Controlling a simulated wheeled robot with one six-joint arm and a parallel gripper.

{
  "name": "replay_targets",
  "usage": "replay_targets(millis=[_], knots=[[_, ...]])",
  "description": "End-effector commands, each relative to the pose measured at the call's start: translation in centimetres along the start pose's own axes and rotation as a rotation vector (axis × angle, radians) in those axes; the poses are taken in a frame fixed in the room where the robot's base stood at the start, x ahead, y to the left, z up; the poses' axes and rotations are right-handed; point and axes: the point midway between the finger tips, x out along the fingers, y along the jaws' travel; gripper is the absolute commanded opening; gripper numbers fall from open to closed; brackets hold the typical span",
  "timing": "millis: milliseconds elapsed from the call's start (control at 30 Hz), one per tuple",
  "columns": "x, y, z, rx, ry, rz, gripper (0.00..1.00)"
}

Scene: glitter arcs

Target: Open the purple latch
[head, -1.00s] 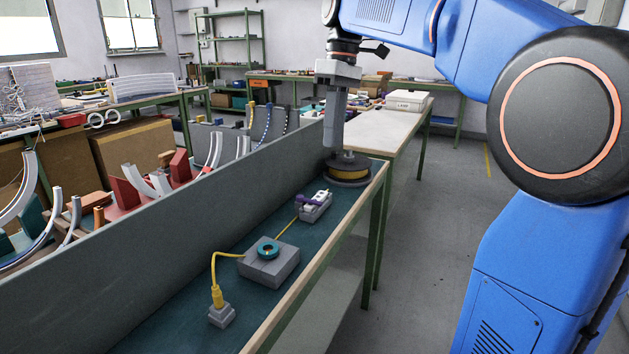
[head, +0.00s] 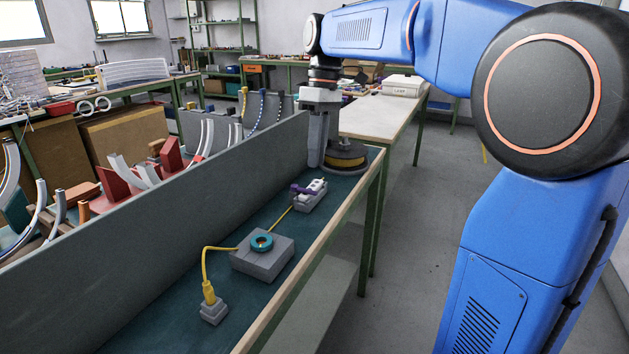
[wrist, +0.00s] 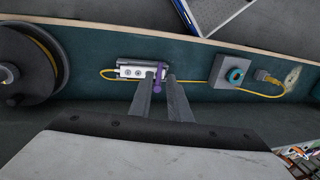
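The purple latch (head: 303,188) sits on a small white-and-grey block (head: 311,200) on the narrow green-topped bench. In the wrist view the latch (wrist: 158,80) shows at the end of the white block (wrist: 135,72), in line with the gap between my fingers. My gripper (wrist: 163,78) is open, with its two grey fingers apart and empty. In the head view my gripper (head: 317,150) points down beyond the latch, near the spool. I see no contact with the latch, and the height gap is hard to judge.
A yellow cable runs past the latch block to a grey box with a teal ring (head: 262,255) and a plug block (head: 213,310). A dark spool (head: 346,158) stands at the bench's far end. A tall grey panel (head: 150,240) borders the bench's left side.

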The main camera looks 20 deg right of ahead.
Motion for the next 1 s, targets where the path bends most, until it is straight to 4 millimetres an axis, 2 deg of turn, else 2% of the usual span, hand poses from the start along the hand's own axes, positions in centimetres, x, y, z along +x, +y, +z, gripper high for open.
replay_targets(millis=[200,400,600,833,867,900,933,1000], knots=[[3.8,-0.1,0.1,0.000,-0.002,-0.001,0.17],[6.1,0.0,0.1,0.000,-0.001,-0.001,0.17],[6.9,0.0,0.0,0.000,0.000,0.000,0.17],[7.0,0.0,0.0,0.000,0.000,0.000,0.17],[7.0,0.0,0.0,0.000,0.000,0.000,0.14],[7.0,0.0,0.0,0.000,0.000,0.000,0.05],[7.0,0.0,0.0,0.000,0.000,0.000,0.00],[7.0,0.0,0.0,0.000,0.000,0.000,0.00]])
